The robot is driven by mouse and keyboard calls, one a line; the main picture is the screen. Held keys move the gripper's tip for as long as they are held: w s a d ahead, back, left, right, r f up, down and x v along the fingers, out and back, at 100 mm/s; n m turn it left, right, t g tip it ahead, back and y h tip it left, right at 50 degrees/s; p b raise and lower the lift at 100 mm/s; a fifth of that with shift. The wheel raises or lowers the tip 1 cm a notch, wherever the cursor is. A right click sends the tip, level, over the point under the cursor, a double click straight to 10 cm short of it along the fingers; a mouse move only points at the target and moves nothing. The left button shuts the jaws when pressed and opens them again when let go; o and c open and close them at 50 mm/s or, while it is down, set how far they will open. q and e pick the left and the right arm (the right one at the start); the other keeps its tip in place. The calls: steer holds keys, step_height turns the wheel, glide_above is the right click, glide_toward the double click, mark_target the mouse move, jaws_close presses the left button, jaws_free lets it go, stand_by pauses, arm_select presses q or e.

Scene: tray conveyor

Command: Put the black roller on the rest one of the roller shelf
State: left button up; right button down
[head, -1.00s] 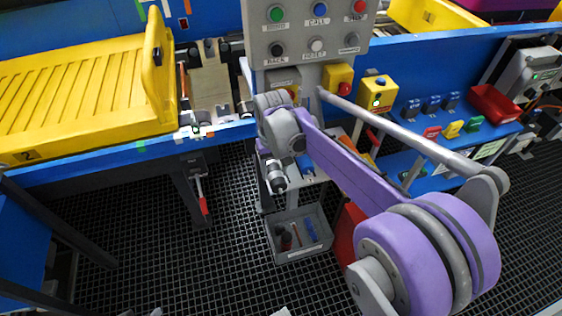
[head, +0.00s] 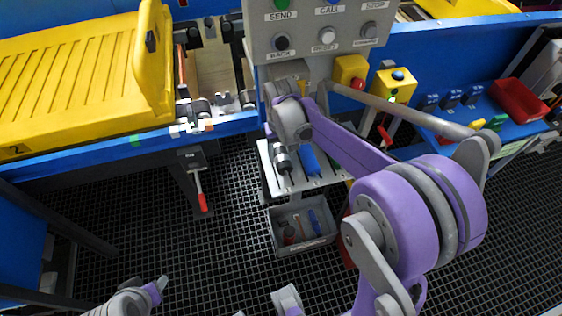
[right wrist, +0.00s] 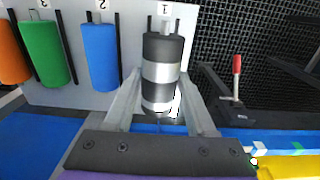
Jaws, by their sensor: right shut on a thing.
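The black roller (right wrist: 163,62) has pale silver bands. In the right wrist view it stands between my right gripper's two fingers, in line with the spot marked 1, rest one (right wrist: 165,22), of the roller shelf (right wrist: 135,38). I cannot tell whether it touches the rest. My right gripper (head: 281,148) is shut on the roller. The head view shows the roller (head: 284,164) at the left side of the pale shelf (head: 325,181), below the button panel. The gripper partly hides the roller.
A blue roller (right wrist: 100,56), a green roller (right wrist: 44,54) and an orange roller (right wrist: 12,52) sit on neighbouring rests. A grey bin (head: 288,249) is below the shelf. A red-handled lever (head: 202,201) and a yellow tray (head: 85,80) are to the left.

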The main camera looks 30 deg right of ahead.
mark_target(281, 162)
steer(key=shift+f, duration=2.25)
steer(key=shift+f+b, duration=0.15)
steer(key=shift+b, duration=0.2)
steer(key=shift+c, duration=1.1)
jaws_free()
